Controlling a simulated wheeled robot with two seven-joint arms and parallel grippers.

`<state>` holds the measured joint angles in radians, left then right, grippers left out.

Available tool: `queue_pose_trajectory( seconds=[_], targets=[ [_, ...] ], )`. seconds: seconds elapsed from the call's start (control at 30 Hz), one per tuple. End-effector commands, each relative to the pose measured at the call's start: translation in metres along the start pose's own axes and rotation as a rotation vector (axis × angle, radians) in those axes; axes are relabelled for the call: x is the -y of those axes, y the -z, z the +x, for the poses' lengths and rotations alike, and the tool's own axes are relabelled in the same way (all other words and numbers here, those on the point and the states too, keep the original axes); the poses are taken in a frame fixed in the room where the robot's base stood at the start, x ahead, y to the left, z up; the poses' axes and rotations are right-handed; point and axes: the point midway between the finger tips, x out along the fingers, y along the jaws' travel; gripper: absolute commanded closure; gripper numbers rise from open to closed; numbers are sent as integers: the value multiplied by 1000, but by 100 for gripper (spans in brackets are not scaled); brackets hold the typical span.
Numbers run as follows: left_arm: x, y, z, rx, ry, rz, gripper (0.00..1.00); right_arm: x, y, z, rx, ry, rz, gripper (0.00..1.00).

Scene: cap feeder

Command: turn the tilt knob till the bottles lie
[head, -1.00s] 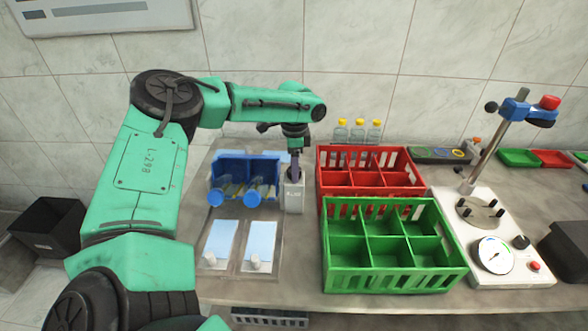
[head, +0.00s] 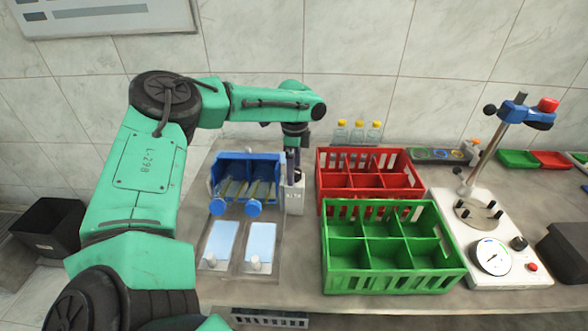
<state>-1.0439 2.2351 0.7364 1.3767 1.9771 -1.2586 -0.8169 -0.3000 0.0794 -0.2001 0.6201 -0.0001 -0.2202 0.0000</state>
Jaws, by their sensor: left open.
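A blue tilting rack (head: 248,157) stands left of centre. Two clear bottles with blue caps (head: 217,207) (head: 254,207) rest in it, slanting toward me with caps low at the front. A small light-grey box (head: 295,203) stands against the rack's right side; the tilt knob seems to be on its top, mostly hidden by my gripper. My left gripper (head: 293,180) points down at the top of this box. It is open, its fingers around or beside the knob; I cannot tell which. My right gripper is out of view.
A red crate (head: 333,190) and a green crate (head: 395,281) stand right of the box, close to my gripper. Three yellow-capped bottles (head: 358,132) stand behind. Two pale-blue pads (head: 220,240) (head: 262,240) lie in front of the rack. A capping stand (head: 480,270) is at right.

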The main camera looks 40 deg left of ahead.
Motion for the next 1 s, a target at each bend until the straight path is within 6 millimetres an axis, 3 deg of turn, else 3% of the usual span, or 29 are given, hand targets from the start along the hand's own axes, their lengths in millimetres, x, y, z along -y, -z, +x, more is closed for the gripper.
queue_pose_trajectory(
  seconds=[0.03,0.53,1.0],
  targets=[
    [0,0,-10,-1,1,0,7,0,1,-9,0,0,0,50],
    [0,0,-59,-1,0,0,7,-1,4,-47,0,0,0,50],
    [0,0,-59,-1,0,0,7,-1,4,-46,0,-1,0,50]
  ],
)
